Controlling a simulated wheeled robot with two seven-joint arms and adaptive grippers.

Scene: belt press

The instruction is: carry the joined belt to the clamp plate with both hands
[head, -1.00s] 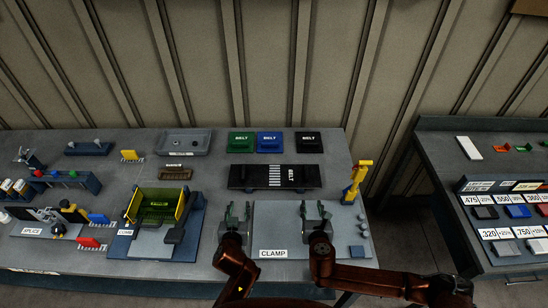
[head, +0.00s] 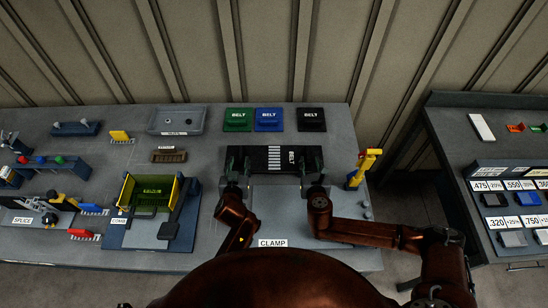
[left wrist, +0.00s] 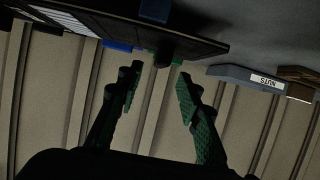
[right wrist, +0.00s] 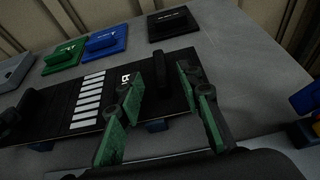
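The joined belt (head: 270,163) lies at the middle of the bench, black with white stripes. The clamp plate (head: 285,213) is a grey panel in front of it. My left gripper (head: 238,162) is at the belt's left end; in the left wrist view its fingers are spread, with a dark belt handle (left wrist: 165,52) just beyond the gap. My right gripper (head: 311,163) is at the right end; in the right wrist view its fingers are apart over the belt (right wrist: 72,108), with a dark upright handle nearby. The belt ends are partly hidden by the grippers in the head view.
Green (head: 237,120), blue (head: 269,120) and black (head: 311,119) belt blocks stand behind. A yellow tool (head: 364,167) stands right of the plate. The comb fixture (head: 150,200) is at left, and a grey nuts tray (head: 177,120) behind it.

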